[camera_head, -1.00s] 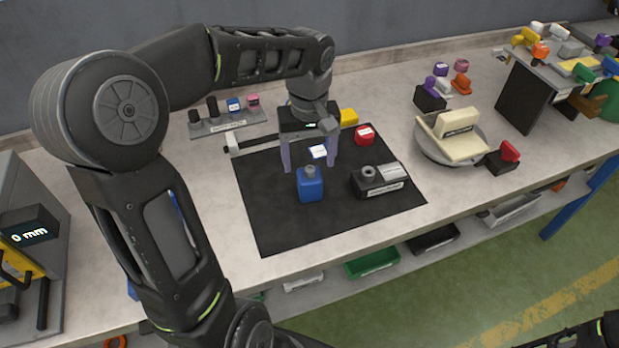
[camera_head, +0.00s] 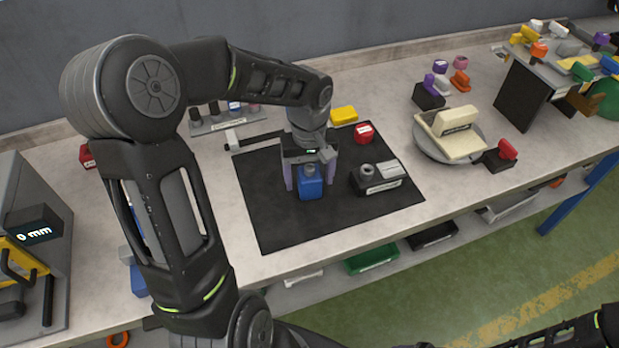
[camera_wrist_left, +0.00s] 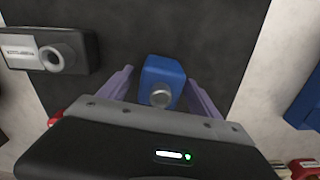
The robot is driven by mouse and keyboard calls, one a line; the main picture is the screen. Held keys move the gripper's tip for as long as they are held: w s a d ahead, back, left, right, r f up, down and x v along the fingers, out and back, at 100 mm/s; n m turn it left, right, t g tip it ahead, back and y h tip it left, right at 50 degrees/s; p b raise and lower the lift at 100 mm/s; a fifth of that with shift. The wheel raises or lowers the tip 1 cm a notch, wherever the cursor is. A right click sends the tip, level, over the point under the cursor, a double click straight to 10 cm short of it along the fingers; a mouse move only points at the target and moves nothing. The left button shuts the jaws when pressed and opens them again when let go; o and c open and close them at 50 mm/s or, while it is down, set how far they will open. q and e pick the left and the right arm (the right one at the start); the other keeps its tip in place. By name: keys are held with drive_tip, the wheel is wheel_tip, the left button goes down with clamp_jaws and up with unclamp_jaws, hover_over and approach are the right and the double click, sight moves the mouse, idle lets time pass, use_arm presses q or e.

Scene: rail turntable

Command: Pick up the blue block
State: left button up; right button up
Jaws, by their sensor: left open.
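The blue block (camera_head: 311,186) stands on the black mat (camera_head: 275,228), with a grey round knob on top. My left gripper (camera_head: 310,180) is open, with its two pale purple fingers on either side of the block in the head view. In the left wrist view the block (camera_wrist_left: 163,76) shows between the open fingers (camera_wrist_left: 160,90), with a gap beside it. Whether a finger touches it cannot be told. My right gripper is not in view.
A dark grey device (camera_head: 378,178) with a round knob sits right of the block on the mat. A red block (camera_head: 364,133) and a yellow block (camera_head: 344,115) are behind it. A turntable (camera_head: 425,148) holds a cream piece. The mat's front is clear.

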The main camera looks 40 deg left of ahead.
use_arm(q)
drive_tip(key=shift+f, duration=0.55)
drive_tip(key=shift+c, duration=0.4)
clamp_jaws()
idle(0.4)
